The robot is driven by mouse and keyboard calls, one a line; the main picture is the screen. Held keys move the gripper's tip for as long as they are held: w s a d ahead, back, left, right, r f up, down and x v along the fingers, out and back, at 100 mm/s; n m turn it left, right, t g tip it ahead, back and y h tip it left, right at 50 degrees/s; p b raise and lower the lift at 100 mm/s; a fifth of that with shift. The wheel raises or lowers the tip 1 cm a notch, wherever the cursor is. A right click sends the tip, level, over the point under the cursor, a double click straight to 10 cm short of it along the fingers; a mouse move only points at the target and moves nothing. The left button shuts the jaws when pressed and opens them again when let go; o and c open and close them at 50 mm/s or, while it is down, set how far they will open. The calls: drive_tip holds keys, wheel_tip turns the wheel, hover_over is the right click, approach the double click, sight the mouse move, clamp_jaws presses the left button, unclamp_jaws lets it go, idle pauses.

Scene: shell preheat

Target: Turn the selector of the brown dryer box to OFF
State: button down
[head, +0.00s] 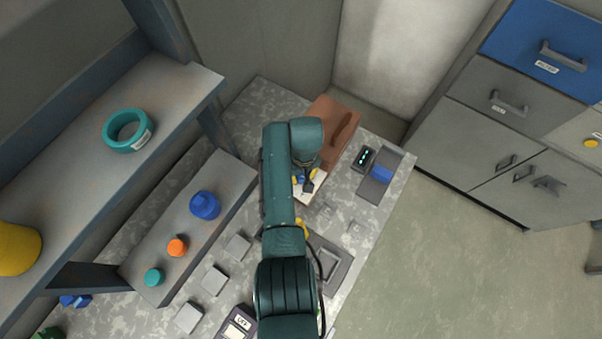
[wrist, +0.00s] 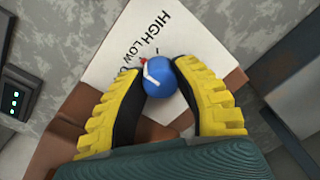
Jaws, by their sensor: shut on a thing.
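The brown dryer box (head: 325,117) stands at the back of the speckled bench, with a dark handle on top. Its white label plate (wrist: 105,57) fills the middle of the wrist view and reads HIGH, LOW and a partly hidden word starting with O. The selector is a blue round knob (wrist: 168,78) with a white pointer line. The line slants up and left, near a small red mark; which word it meets is unclear. My gripper (wrist: 160,82) is shut on the knob, its yellow-backed fingers either side. In the head view my gripper (head: 304,184) is over the plate.
A small dark device with green lights (head: 364,157) and a grey and blue block (head: 379,177) stand right of the box. A dark tray (head: 331,262) lies nearer. A shelf (head: 75,165) with a teal ring (head: 129,130) is left; drawers (head: 515,98) are right.

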drive_tip(key=n, duration=0.4)
drive_tip(key=shift+f+n, duration=0.1)
drive_tip(key=shift+n, duration=2.4)
drive_tip(key=c, duration=0.7)
unclamp_jaws()
wheel_tip(320, 180, up, 12)
drive_tip(key=shift+w, duration=0.3)
drive_tip(key=shift+d, duration=0.1)
